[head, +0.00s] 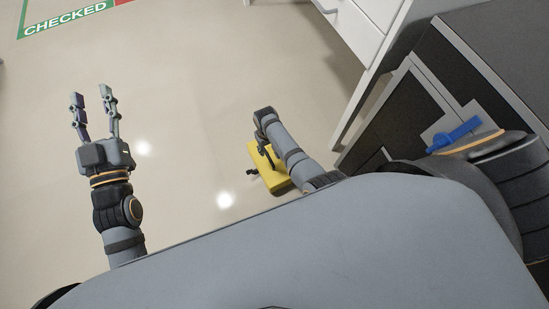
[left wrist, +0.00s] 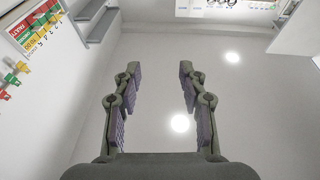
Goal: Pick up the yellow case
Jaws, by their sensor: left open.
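The yellow case (head: 273,180) shows in the head view right of centre, low down and close to my body. My right arm passes over it and hides part of it. My right gripper (head: 264,155) is at the case, with dark finger parts over its upper side; whether it grips the case is not clear. My left gripper (head: 91,98) is open and empty, well to the left of the case and over bare floor. Its two spread fingers also show in the left wrist view (left wrist: 159,68), with nothing between them. The case is not in the left wrist view.
A dark cabinet (head: 405,115) and white drawers (head: 357,32) stand on the right. A blue item (head: 455,134) is on the cabinet side. A green and red floor marking (head: 65,18) reads CHECKED. The pale floor between my grippers is clear.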

